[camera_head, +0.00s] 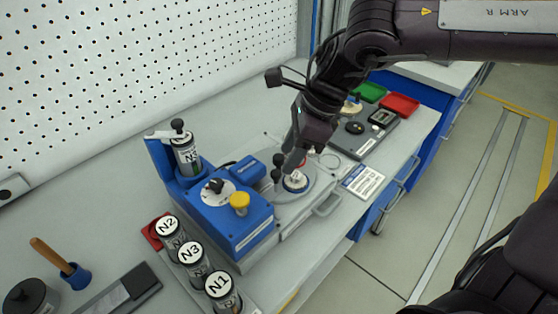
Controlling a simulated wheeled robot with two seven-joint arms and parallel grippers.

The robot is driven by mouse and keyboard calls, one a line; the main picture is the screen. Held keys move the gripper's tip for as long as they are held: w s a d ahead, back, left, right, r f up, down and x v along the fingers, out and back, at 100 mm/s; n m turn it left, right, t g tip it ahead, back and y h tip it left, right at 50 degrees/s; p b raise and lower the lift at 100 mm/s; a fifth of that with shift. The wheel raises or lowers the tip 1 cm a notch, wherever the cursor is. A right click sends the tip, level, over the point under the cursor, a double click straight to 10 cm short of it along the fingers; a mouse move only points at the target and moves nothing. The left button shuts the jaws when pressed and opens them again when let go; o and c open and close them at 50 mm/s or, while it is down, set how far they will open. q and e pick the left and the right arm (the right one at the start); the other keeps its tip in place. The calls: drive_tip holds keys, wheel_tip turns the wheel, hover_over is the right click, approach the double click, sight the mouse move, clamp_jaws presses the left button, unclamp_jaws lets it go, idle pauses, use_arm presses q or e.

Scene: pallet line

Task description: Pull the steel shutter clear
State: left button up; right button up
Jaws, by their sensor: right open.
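A grey steel plate with a bar handle (328,206) at its front right edge lies beside the blue machine (238,215); I take it to be the steel shutter (300,208). A round blue-and-white fitting (295,182) sits on or in the plate. My right gripper (288,170) is open, pointing down just above or beside this fitting, to the upper left of the handle. The gripper hides part of the plate, and I cannot tell if it touches anything. My left gripper is not in view.
Canisters N2 (170,232), N3 (194,262) and N1 (221,291) stand in front of the machine. Another canister (186,154) sits in a blue holder behind. A grey tray (365,135), green bin (370,92) and red bin (400,104) are at the right.

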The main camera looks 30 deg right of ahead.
sight(276, 172)
drive_tip(key=x, duration=0.3)
drive_tip(key=shift+w, duration=0.2)
drive_tip(key=shift+p+x, duration=0.3)
drive_tip(key=shift+x, duration=0.65)
drive_tip(key=shift+w, duration=0.15)
drive_tip(key=shift+c, duration=2.8)
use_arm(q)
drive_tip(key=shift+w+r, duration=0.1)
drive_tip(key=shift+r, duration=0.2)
use_arm(e)
clamp_jaws()
